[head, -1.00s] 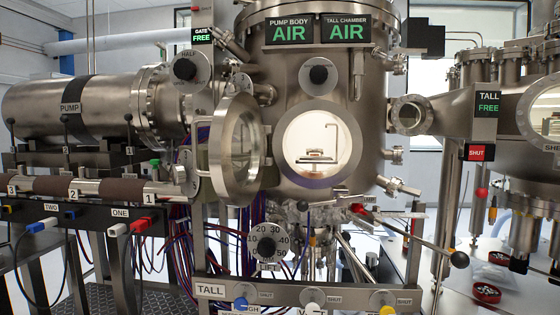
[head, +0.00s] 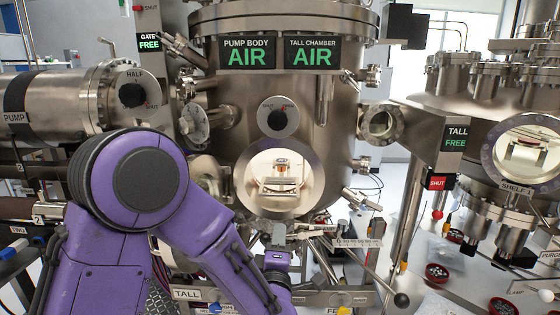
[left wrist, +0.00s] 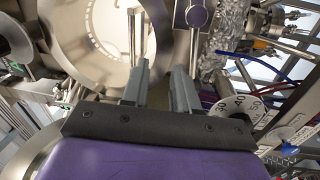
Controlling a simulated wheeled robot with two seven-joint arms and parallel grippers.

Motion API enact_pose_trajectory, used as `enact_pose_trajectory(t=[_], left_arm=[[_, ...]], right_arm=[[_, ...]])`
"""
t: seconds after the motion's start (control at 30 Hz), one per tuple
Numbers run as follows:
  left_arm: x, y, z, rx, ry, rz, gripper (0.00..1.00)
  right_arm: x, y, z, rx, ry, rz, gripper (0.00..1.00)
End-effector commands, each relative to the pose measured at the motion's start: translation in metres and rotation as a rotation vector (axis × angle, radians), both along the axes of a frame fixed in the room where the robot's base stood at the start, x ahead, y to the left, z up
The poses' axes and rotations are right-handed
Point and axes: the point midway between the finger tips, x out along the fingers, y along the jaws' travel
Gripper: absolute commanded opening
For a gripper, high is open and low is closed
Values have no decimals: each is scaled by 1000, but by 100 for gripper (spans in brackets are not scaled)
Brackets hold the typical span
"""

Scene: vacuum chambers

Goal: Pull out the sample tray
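The sample tray (head: 279,185) is a small pale plate with a dark edge, seen through the round open port (head: 256,207) of the tall chamber in the head view. A small object sits on it. My left gripper (head: 287,236) is low in front of the chamber, below the port and apart from the tray. In the left wrist view, its two grey fingers (left wrist: 160,72) are spread with nothing between them, and the port rim (left wrist: 60,45) is beyond. The tray cannot be made out there. My right gripper is not in view.
The readouts (head: 247,54) say AIR for pump body and tall chamber. A round dial (left wrist: 242,108) and foil-wrapped pipe (left wrist: 216,42) lie right of the fingers in the wrist view. A ball-ended lever (head: 401,300) sticks out at lower right. A second chamber (head: 480,110) stands at right.

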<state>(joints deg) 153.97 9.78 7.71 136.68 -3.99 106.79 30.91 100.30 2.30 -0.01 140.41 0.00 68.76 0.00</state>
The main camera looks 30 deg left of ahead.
Motion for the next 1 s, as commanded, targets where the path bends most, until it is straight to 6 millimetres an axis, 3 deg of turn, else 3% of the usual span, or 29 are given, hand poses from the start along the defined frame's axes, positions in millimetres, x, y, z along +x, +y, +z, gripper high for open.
enact_pose_trajectory(t=[0.03,0.13,0.6,0.97,1.0], left_arm=[[0,1,29,-23,-56,5,29],[3,3,46,-48,-107,11,29],[78,48,63,-48,-107,9,29],[89,54,61,-46,-106,9,29],[89,54,61,-46,-106,9,25]], right_arm=[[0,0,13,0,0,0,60],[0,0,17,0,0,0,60],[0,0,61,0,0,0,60],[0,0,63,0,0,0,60],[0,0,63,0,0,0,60]])
